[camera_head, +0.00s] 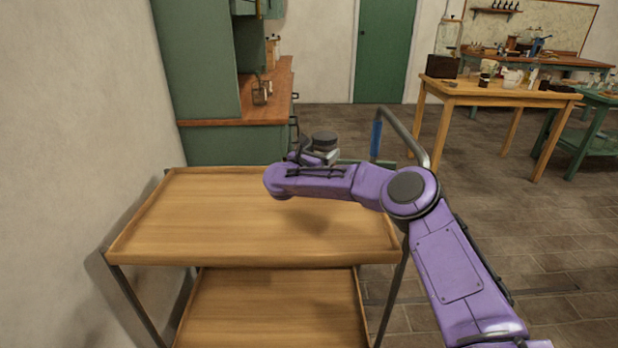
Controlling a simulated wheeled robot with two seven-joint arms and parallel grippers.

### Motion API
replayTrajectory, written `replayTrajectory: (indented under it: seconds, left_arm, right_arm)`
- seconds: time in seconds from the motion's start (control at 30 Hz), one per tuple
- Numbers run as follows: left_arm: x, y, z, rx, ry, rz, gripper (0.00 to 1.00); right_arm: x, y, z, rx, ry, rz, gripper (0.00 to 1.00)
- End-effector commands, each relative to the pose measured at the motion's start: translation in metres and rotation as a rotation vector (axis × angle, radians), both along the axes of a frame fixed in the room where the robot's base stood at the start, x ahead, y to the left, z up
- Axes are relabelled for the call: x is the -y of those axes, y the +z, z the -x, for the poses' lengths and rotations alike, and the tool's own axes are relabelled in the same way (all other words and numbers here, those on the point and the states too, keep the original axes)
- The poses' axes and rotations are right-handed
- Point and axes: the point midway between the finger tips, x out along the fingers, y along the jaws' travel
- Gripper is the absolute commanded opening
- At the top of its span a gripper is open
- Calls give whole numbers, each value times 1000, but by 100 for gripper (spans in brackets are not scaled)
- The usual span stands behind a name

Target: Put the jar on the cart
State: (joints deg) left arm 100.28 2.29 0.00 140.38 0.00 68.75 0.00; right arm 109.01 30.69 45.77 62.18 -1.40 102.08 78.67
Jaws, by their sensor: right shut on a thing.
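The cart (205,215) stands close in front of me, with a bare wooden top tray and a lower shelf. My right arm reaches in from the lower right over the cart's top. My right gripper (312,154) is at the cart's far right edge, mostly hidden behind my own wrist. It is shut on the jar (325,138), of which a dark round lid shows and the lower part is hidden. I cannot tell how far the jar is above the cart's top. My left gripper is not in view.
The cart's handle (405,135) rises at its far right. A green cabinet with a wooden counter (275,95) stands behind the cart and holds a glass vessel (260,92). A wooden table (495,93) with several items is at the right. A wall is close on the left.

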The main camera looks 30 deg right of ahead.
Motion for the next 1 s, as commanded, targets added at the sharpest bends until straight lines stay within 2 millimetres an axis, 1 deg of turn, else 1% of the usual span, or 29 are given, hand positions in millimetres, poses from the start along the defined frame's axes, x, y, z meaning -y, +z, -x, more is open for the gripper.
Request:
replayTrajectory:
  seconds: [0.03, 0.17, 0.3, 0.43, 0.53, 0.73, 0.87, 0.9, 0.93, 0.97, 1.0]
  left_arm:
    - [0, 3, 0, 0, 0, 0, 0]
    - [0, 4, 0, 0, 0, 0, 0]
    - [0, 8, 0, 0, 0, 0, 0]
    - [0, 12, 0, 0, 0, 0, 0]
    - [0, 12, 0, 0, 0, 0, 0]
    - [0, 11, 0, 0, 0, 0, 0]
    - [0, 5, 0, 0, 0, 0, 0]
    - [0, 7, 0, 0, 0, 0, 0]
    - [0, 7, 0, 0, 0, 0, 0]
    - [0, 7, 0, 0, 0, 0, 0]
    - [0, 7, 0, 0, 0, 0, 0]
  right_arm:
    - [-7, -7, 1, -2, 2, 2, 42]
    - [-17, -20, 4, 0, 1, 1, 42]
    - [-34, -41, 9, -2, 4, 1, 42]
    - [-32, -65, 10, -2, -1, 1, 42]
    - [-32, -71, 9, 0, 0, 1, 42]
    - [-32, -71, 9, 1, 1, 0, 42]
    - [-32, -75, 9, 1, 1, 0, 42]
    - [-32, -74, 9, 1, 0, 0, 87]
    - [-32, -73, 9, 1, 0, 0, 97]
    - [-32, -73, 9, 0, 0, 0, 100]
    - [-32, -73, 9, 0, 0, 0, 100]
